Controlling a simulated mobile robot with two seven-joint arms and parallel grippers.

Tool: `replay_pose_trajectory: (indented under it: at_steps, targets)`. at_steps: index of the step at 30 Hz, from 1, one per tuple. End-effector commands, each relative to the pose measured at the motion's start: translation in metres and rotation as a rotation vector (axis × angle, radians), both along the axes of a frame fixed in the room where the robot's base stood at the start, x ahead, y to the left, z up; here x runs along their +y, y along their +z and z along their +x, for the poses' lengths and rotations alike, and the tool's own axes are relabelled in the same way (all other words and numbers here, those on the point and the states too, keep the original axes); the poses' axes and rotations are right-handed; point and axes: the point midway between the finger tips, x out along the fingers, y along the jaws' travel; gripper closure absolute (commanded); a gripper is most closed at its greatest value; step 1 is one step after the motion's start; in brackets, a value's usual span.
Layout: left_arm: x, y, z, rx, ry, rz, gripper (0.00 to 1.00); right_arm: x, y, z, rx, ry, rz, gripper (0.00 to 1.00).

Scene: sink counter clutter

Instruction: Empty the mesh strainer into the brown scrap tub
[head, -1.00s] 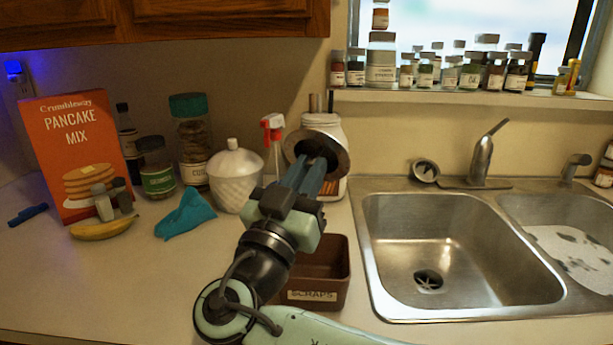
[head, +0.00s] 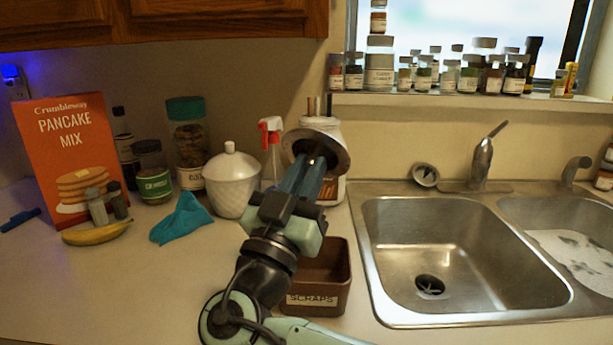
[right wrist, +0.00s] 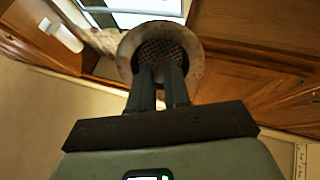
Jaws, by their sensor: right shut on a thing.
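My right gripper (head: 314,166) is shut on the mesh strainer (head: 331,143), a round metal disc with a wide rim, and holds it up above the counter. In the right wrist view the strainer (right wrist: 127,47) shows a dark mesh middle, with the fingertips against its lower part. The strainer is tilted on edge; whether it holds anything cannot be seen. The brown scrap tub (head: 338,292), labelled SCRAPS, stands on the counter below and slightly right of the gripper, partly hidden by my right arm. Its visible inside looks empty. My left gripper is out of view.
A white bottle (head: 333,190) stands behind the strainer, beside a red-topped spray bottle (head: 271,150) and a white lidded jar (head: 233,185). The steel sink (head: 455,250) is right of the tub. A teal cloth (head: 182,219) and banana (head: 97,233) lie left; counter between is clear.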

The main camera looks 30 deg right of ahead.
Motion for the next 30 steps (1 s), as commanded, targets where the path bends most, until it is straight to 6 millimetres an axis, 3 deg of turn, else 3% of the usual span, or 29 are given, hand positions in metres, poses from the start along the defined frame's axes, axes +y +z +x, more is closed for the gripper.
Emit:
replay_pose_trajectory:
  at_steps: [9,30]
  targets:
    - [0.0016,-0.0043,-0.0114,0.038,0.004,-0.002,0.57,-0.0019,-0.0021,0.0008,-0.026,-0.005,-0.044,1.0]
    - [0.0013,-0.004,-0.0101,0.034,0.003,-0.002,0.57,-0.0016,-0.0025,0.0008,-0.06,-0.001,-0.085,1.0]
